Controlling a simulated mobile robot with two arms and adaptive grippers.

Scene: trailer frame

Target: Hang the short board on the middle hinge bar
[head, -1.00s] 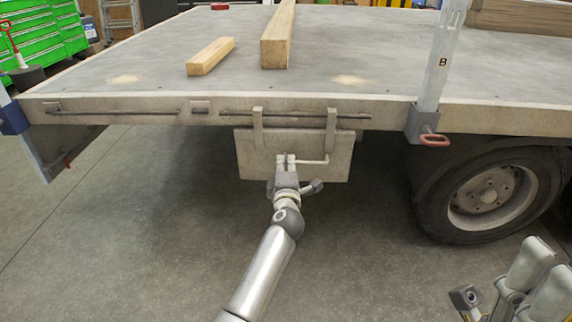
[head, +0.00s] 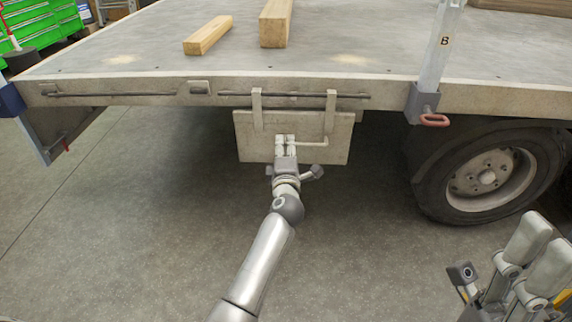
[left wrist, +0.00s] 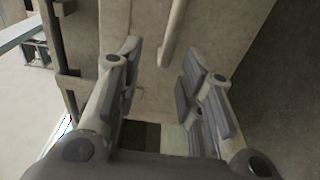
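The short board (head: 345,145) is a pale panel below the trailer's edge. Its two upright hooks (head: 257,108) reach up over the middle hinge bar (head: 295,96), and the board hangs about level. A bent handle (head: 327,125) stands out on its front; it also shows in the left wrist view (left wrist: 174,32). My left gripper (head: 286,143) is in front of the board at the handle's left end. In the left wrist view its fingers (left wrist: 160,68) are apart, with the handle's end between or just beyond the tips. My right gripper (head: 538,252) is at lower right, fingers apart and empty.
Another hinge bar (head: 120,94) runs along the edge to the left. A post marked B (head: 443,50) with a red handle and a wheel (head: 487,180) stand to the right. Two timbers (head: 207,36) lie on the deck. The floor below is clear.

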